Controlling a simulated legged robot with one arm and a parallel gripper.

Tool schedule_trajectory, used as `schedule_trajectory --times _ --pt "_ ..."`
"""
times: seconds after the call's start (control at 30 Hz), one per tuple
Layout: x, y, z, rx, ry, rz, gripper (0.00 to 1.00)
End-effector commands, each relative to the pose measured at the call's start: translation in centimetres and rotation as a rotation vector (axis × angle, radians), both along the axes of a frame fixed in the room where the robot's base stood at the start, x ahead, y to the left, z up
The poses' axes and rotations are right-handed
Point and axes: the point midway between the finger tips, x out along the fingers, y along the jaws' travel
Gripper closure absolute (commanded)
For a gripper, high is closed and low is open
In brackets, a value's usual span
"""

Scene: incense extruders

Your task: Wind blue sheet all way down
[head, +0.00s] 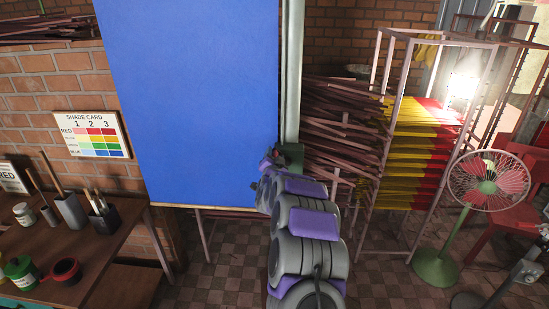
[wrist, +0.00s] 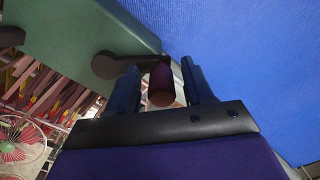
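The blue sheet (head: 195,100) hangs as a large flat panel in front of the brick wall, its lower edge a little above the floor. It also fills the right side of the wrist view (wrist: 250,60). A pale green post (head: 292,70) stands along its right edge. In the wrist view a dark crank arm (wrist: 105,65) on the green part (wrist: 85,30) carries a reddish-brown handle (wrist: 161,85). My gripper (wrist: 160,88) has its two fingers on either side of this handle. Whether both fingers press on it is hard to tell. In the head view my gripper is mostly hidden behind my arm.
A table (head: 95,245) with pots and brushes stands at the left, below a shade card (head: 92,135) on the wall. Racks of incense sticks (head: 420,150) and a standing fan (head: 488,182) are at the right. Checkered floor (head: 225,265) shows below the sheet.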

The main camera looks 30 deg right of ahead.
Motion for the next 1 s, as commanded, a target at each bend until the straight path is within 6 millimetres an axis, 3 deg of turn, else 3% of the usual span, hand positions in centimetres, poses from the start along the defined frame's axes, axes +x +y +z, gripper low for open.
schedule_trajectory --times 0.07,0.5,1.0 --pt "0.00 0.00 0.00 0.000 0.000 0.000 0.57" --pt "-0.04 -0.03 -0.06 0.000 0.001 -0.001 0.99" --pt "0.15 -0.06 -0.18 0.009 -0.002 -0.001 1.00"
